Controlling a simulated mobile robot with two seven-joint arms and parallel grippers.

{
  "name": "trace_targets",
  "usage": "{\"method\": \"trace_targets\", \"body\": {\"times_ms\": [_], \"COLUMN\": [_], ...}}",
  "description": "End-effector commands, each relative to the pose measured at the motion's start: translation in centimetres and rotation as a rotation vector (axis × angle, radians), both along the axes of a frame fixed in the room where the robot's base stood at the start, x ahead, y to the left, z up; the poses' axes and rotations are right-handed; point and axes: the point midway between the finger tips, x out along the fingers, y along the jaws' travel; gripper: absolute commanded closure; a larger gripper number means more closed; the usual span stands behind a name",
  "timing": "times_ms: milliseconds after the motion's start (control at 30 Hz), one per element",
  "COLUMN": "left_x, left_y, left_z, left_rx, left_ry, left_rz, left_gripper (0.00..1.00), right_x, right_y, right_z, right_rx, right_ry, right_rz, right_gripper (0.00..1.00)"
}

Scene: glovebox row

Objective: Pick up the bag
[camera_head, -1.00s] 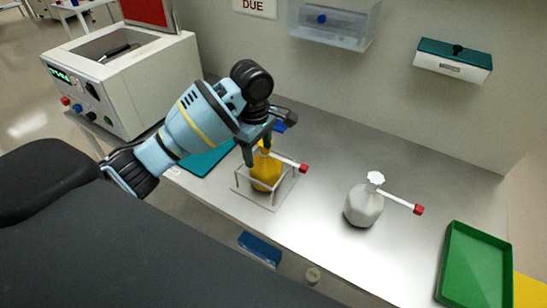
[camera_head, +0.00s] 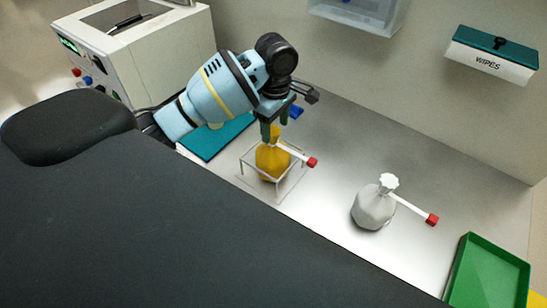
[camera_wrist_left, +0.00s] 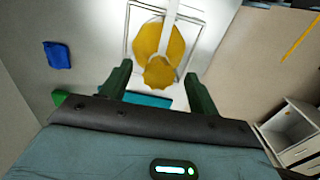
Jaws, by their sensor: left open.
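A yellow bag (camera_head: 272,162) with a gathered neck and a white tube ending in a red cap stands in a clear, thin-framed holder (camera_head: 281,194) on the metal bench. My left gripper (camera_head: 275,127) is open, pointing down at the neck of the yellow bag. In the left wrist view, the bag's scalloped top (camera_wrist_left: 159,73) shows between the two spread green fingers, with no clear contact. A second bag, grey-white (camera_head: 372,208), with a similar tube and red cap, stands to the right, clear of the gripper. My right gripper is not in view.
A teal mat (camera_head: 214,141) lies left of the holder, and a small blue item (camera_head: 296,111) lies behind it. A green tray (camera_head: 488,275) is at the right. A white machine (camera_head: 150,50) stands at the left. The wipes box (camera_head: 492,57) hangs on the wall.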

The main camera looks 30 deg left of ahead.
Motion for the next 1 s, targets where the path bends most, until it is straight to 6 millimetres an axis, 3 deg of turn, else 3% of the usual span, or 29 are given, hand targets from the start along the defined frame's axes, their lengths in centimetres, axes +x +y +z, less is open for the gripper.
{"method": "trace_targets", "body": {"times_ms": [400, 700, 1000], "left_x": [0.0, 0.1, 0.1], "left_y": [0.9, 0.9, 0.9], "left_z": [-4.8, -5.0, -5.0], "left_rx": [0.000, 0.000, 0.000], "left_ry": [0.002, -0.002, -0.002], "left_rz": [0.000, 0.000, 0.000], "left_gripper": [0.39, 0.39, 0.77], "right_x": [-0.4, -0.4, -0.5], "right_y": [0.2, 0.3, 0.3], "right_z": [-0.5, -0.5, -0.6], "right_rx": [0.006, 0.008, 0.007], "right_ry": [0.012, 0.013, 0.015], "right_rz": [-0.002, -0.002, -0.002], "right_gripper": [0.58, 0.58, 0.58]}}
